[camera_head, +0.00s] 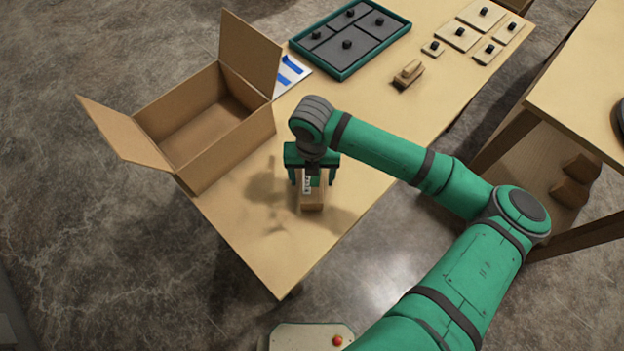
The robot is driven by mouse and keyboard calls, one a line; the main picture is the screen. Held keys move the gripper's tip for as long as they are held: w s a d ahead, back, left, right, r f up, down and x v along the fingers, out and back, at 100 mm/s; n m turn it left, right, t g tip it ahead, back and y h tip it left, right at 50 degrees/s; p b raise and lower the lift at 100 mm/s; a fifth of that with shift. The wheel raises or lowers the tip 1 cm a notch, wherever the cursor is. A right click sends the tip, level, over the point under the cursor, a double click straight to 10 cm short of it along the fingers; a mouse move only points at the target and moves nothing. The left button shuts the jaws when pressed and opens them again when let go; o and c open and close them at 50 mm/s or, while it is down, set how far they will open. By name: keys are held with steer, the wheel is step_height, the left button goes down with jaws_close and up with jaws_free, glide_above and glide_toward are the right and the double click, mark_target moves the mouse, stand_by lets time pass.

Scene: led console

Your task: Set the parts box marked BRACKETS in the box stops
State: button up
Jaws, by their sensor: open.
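A small tan parts box (313,206) is on the wooden table near its front corner. A white label with dark marks shows on it, too small to read for sure, beside a green patch. My gripper (312,178) is right over this box, pointing down, with its green fingers open on either side of it. I cannot tell whether the fingers touch it. The gripper and wrist hide part of the box. I cannot make out the box stops for sure.
An open cardboard carton (215,142) with raised flaps stands left of my gripper. Behind it lie a white sheet with blue strips (291,72) and a green-rimmed tray (350,36). A wooden block (408,74) and several knobbed plates (459,36) lie farther right. Another table (581,90) stands at right.

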steer(key=shift+c, duration=0.6)
steer(key=c, duration=1.2)
steer(key=shift+w, duration=0.1)
